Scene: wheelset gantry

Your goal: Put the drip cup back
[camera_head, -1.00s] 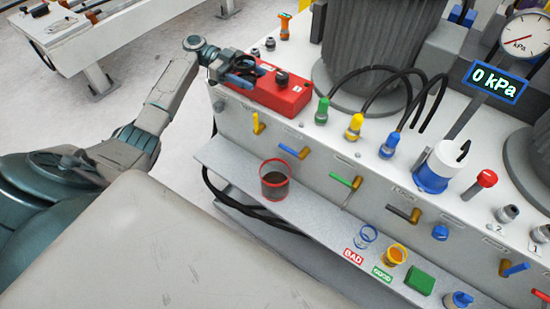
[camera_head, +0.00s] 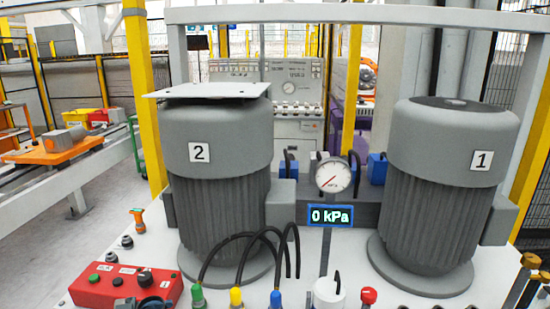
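The drip cup does not show in this view; the shelf at the front of the bench lies below the picture. Dark parts of my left gripper (camera_head: 141,303) show at the bottom edge, in front of the red control box (camera_head: 100,290). Most of it is cut off, so I cannot tell whether its fingers are open or shut. My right gripper is not in view.
Two grey motors, labelled 2 (camera_head: 215,150) and 1 (camera_head: 445,150), stand on the white bench. A gauge (camera_head: 334,175) and a 0 kPa display (camera_head: 331,216) stand between them. Green (camera_head: 197,296), yellow (camera_head: 236,297) and blue (camera_head: 276,299) hose fittings line the front.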

